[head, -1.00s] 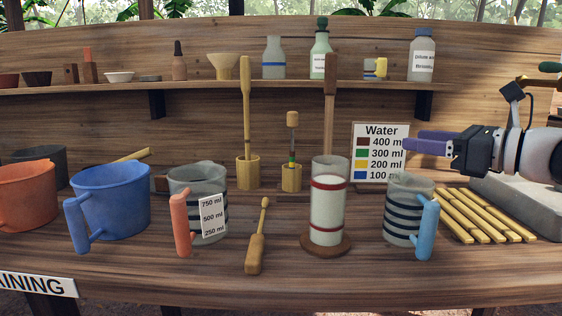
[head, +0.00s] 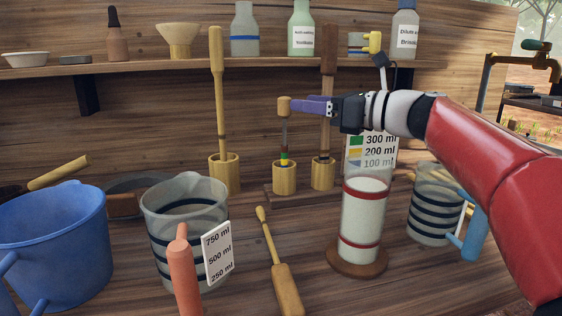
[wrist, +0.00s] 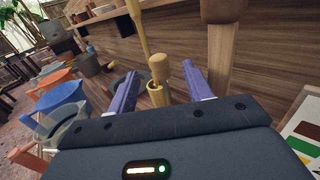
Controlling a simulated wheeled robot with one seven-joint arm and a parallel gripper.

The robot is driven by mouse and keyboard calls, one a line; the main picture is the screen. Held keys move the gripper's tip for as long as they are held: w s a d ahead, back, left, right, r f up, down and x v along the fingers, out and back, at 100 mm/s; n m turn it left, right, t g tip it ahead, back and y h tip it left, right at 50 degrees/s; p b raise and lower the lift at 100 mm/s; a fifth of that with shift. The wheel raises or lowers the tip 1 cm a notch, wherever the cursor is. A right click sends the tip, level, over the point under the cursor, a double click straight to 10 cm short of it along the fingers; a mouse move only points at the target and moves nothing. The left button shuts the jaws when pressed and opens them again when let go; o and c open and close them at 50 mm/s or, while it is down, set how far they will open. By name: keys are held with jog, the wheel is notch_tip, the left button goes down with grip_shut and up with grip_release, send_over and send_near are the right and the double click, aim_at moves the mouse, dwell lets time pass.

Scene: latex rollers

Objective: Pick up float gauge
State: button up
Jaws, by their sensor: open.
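The float gauge (head: 285,106) is a thin rod with a wooden knob on top and coloured bands low down. It stands upright in a small bamboo cup (head: 285,180) on the bench. My gripper (head: 294,105) is open, with purple fingers reaching left at knob height. In the wrist view the float gauge's knob (wrist: 171,76) shows between the two spread fingers of my gripper (wrist: 160,75). Contact cannot be told.
Tall wooden tools stand in bamboo cups on both sides, a long-handled one (head: 217,90) at left and a darker one (head: 328,80) at right, close to my fingers. A glass cylinder (head: 364,215) and measuring jug (head: 185,215) stand in front. A shelf (head: 160,68) runs behind.

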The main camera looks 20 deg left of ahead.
jog(key=shift+f+x, duration=0.15)
jog(key=shift+x, duration=0.8)
jog(key=shift+f+x, duration=0.1)
jog(key=shift+x, duration=0.9)
jog(key=shift+s, duration=0.1)
grip_shut()
